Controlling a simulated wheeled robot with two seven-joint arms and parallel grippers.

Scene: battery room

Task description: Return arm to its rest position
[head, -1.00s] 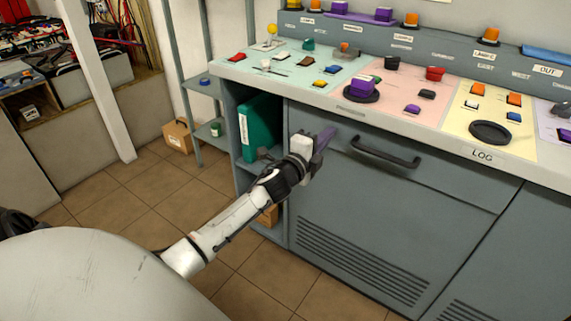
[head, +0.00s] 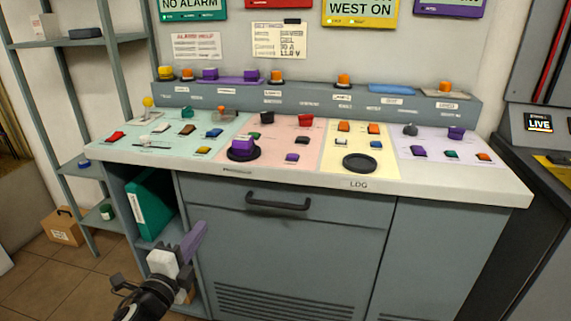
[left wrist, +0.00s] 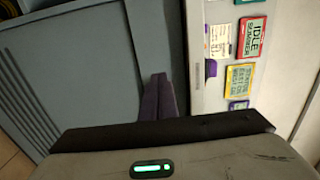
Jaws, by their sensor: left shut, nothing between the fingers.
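My left gripper (head: 192,240) shows at the lower left of the head view, with purple fingers closed together and nothing between them. It is in front of the grey desk cabinet (head: 300,250), below the desk top and near the open shelf bay. In the left wrist view the closed purple fingers (left wrist: 158,97) point away from the camera, with the cabinet front beyond them. My right gripper is not in view.
A drawer handle (head: 278,203) juts from the cabinet. A green binder (head: 150,208) leans in the shelf bay. A cardboard box (head: 64,228) stands on the floor at left.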

